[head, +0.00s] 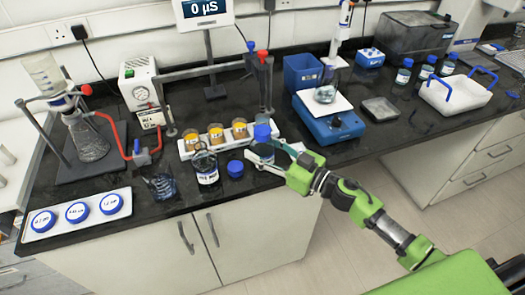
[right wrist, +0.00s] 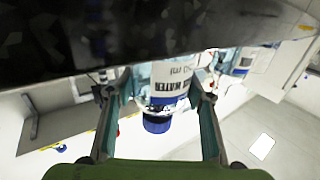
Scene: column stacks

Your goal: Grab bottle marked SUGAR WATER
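A bottle with a blue cap (head: 262,131) stands on the black bench, partly hidden by my right gripper (head: 273,153). In the right wrist view a clear bottle (right wrist: 168,85) with a white label hangs upside down in the picture, its blue cap lowest. The label's readable part says "WATER"; the rest is cut off or too small to read. My right gripper (right wrist: 160,92) is open, with one finger on each side of this bottle. The right finger looks close to it; I cannot tell whether it touches. My left gripper is out of view.
An open labelled bottle (head: 206,168) and a loose blue cap (head: 235,168) stand left of my right gripper. Behind are a rack of amber jars (head: 216,136) and a blue stirrer (head: 330,124). Several blue-capped bottles (head: 403,73) stand far right. The bench front right of the gripper is clear.

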